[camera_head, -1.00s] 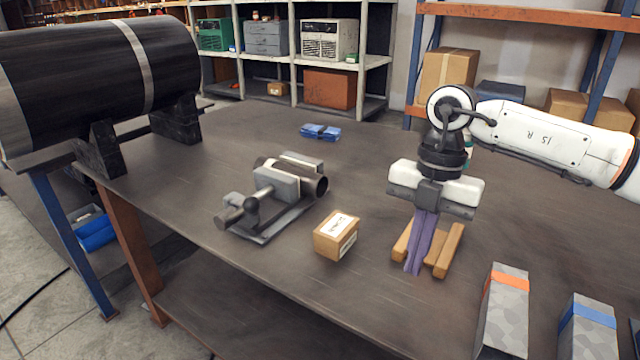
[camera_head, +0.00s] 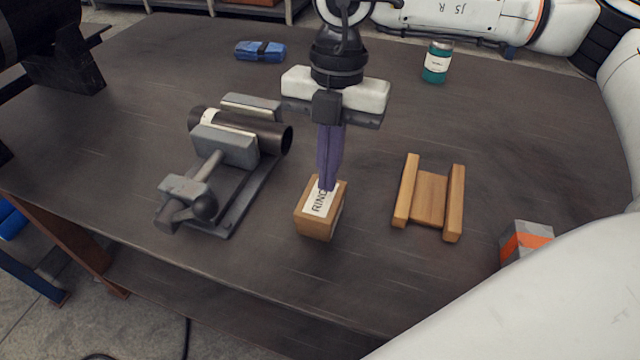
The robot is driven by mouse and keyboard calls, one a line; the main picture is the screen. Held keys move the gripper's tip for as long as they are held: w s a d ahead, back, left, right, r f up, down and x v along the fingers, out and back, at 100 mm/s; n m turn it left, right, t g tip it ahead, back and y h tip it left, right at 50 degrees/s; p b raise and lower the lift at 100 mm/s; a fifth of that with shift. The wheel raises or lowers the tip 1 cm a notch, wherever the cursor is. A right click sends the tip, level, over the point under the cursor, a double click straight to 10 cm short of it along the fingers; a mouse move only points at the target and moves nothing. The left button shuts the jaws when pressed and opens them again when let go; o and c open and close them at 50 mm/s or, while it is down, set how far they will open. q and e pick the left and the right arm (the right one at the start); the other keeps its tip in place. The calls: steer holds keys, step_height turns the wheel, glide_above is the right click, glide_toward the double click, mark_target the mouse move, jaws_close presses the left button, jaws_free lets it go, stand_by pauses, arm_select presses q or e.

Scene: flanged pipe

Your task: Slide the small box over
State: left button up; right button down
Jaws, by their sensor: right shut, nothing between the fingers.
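The small box (camera_head: 319,222) is brown cardboard with a white label that reads "RING". It sits on the dark workbench near its front edge, in the middle of the view. My right gripper (camera_head: 328,188) has purple fingers pointing down, shut with nothing between them. Its fingertips are over the box's top and overlap its label in the picture; I cannot tell whether they touch it. My left gripper is not in view.
A grey vise (camera_head: 217,170) holding a dark pipe stands left of the box. A wooden cradle (camera_head: 430,198) with two side rails lies to the right. A grey block with an orange band (camera_head: 525,241) stands at right.

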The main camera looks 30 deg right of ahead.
mark_target(320, 209)
steer(key=shift+s+a+r, duration=0.1)
steer(key=shift+s+a, duration=1)
steer(key=shift+a, duration=0.15)
steer(key=shift+f, duration=0.9)
